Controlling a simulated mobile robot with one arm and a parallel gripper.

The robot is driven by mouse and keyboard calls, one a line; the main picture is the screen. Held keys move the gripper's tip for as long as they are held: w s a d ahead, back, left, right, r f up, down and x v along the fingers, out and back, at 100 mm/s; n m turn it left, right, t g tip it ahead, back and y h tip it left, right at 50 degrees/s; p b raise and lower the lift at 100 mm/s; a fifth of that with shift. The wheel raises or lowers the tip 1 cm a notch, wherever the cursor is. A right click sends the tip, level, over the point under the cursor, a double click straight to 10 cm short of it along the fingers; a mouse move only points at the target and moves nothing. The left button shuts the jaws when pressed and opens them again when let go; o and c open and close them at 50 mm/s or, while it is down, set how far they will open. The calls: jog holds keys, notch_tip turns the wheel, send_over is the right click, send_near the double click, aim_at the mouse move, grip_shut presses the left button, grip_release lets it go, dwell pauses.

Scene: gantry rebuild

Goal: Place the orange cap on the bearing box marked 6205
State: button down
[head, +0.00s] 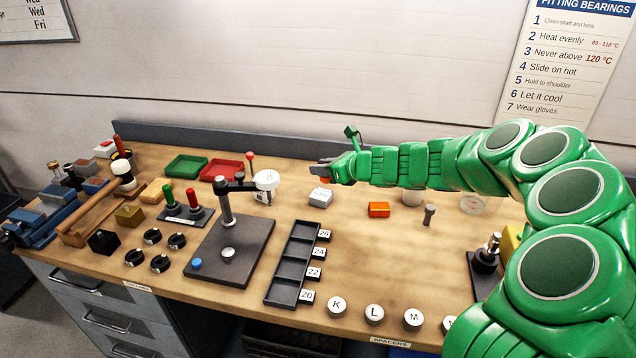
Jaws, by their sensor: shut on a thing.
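My gripper (325,172) is above the middle of the bench at the end of my green arm.
A press stand (228,205) with a white head is left of the gripper. A dark slotted tray (289,273) with number tags stands in front. Green (186,166) and red (221,170) trays are behind. Round lettered spacers (374,313) line the front edge. Mid-bench is fairly clear.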

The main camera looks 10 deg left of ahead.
send_over(318, 192)
notch_tip(318, 192, down, 6)
jog(key=shift+s+d+f, duration=0.1)
jog(key=shift+s, duration=0.05)
jog(key=shift+w+f, duration=0.25)
jog(key=shift+f, duration=1.55)
jog(key=shift+f, duration=0.1)
jog(key=c, duration=0.9)
grip_release()
